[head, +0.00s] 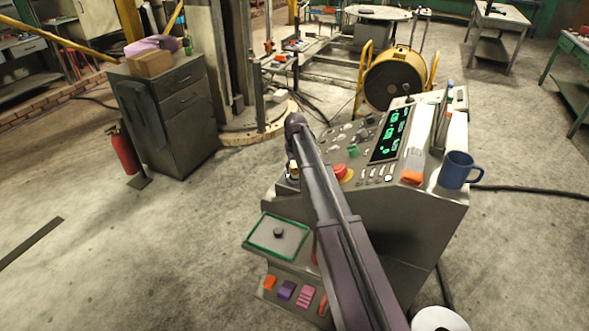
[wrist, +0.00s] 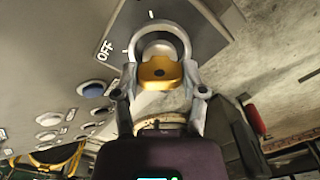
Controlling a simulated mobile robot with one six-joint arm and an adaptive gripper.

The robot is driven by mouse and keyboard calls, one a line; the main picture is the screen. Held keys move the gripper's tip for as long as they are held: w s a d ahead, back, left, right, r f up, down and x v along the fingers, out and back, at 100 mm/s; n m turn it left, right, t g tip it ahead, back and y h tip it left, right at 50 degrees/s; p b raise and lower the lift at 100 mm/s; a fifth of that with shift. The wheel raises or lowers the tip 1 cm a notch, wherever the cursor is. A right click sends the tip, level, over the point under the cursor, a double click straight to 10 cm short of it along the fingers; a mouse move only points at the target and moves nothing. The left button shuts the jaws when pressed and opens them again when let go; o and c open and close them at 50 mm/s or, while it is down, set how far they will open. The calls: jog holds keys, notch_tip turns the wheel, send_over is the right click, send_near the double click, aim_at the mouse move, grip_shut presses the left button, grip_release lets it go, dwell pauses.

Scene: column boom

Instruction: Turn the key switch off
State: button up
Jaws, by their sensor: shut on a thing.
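The key switch shows in the wrist view as a round silver collar (wrist: 163,45) on a grey panel, with a yellow key (wrist: 160,73) in it. The word OFF (wrist: 105,50) is printed to its left, with one tick mark near it and another above the collar. My gripper (wrist: 160,70) has one finger on each side of the key and is shut on it. Which mark the key points to, I cannot tell. In the head view my arm reaches to the left end of the control console (head: 400,205) and hides most of the switch.
A red mushroom button (head: 341,171) sits just right of my arm. A green-rimmed tray (head: 277,236) juts out at lower left. A grey cabinet (head: 165,110) stands farther left.

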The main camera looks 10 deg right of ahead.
jog(key=shift+w, duration=0.15)
jog(key=o, duration=1.1)
jog(key=shift+o, duration=0.2)
